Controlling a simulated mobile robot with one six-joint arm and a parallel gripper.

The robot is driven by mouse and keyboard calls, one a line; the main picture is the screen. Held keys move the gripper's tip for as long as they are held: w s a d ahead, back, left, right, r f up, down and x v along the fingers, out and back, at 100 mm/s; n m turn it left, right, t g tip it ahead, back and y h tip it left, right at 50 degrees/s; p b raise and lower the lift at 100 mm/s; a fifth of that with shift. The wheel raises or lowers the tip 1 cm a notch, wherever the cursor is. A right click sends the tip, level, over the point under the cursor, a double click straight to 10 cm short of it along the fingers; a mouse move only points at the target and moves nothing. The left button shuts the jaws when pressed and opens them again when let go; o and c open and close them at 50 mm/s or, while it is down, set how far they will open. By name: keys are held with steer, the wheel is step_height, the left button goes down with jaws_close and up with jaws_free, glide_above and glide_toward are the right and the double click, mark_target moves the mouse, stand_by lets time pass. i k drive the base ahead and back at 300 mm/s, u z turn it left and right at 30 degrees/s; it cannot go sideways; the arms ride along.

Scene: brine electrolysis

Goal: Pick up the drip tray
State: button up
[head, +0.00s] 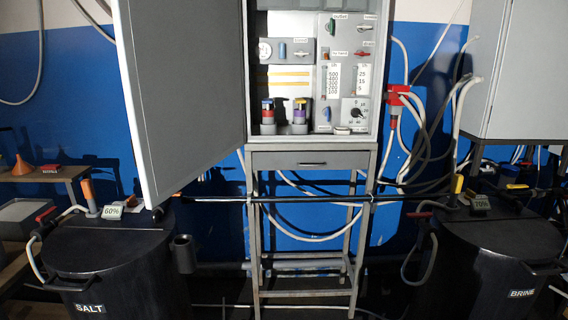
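No thing is marked as the drip tray. A shallow grey tray-like container (24,214) sits at the far left edge, below a small wooden shelf, partly cut off by the frame. I cannot tell for sure that it is the drip tray. My gripper is not in view.
An open grey cabinet (262,20) with gauges and knobs stands on a metal frame (255,232) with a drawer (311,162). Its door (185,90) swings out left. Black SALT (110,262) and BRINE (495,255) tanks flank it. A dark horizontal bar (330,199) crosses between them.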

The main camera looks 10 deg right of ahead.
mark_target(342, 132)
steer(key=u, duration=0.6)
steer(key=i, duration=0.75)
steer(key=u, duration=0.4)
